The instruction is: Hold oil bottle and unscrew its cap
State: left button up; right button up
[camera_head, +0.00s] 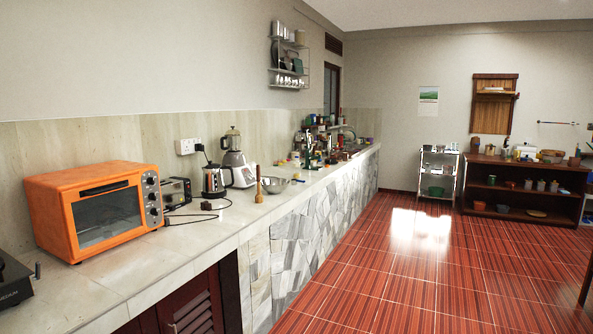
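Several bottles (308,150) stand clustered on the stone counter (185,245), past the blender and the metal bowl. They are small and far off, so I cannot tell which one is the oil bottle, and no cap can be made out. Neither of my grippers shows in the head view.
An orange oven (100,208), a toaster (177,192), a kettle (215,180), a blender (236,160) and a metal bowl (274,185) stand along the counter. The red tiled floor (400,270) to the right is open. A wooden shelf unit (520,190) and a white rack (438,172) stand at the back.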

aim_at(296, 163)
jog(key=i+z, duration=0.25)
jog(key=i, duration=3.9)
jog(key=i+l+u, duration=0.1)
jog(key=i+u, duration=0.15)
jog(key=i, duration=0.3)
jog(key=i+l+u, duration=0.3)
jog(key=i, duration=0.25)
jog(key=i+l+u, duration=0.25)
jog(key=i, duration=0.25)
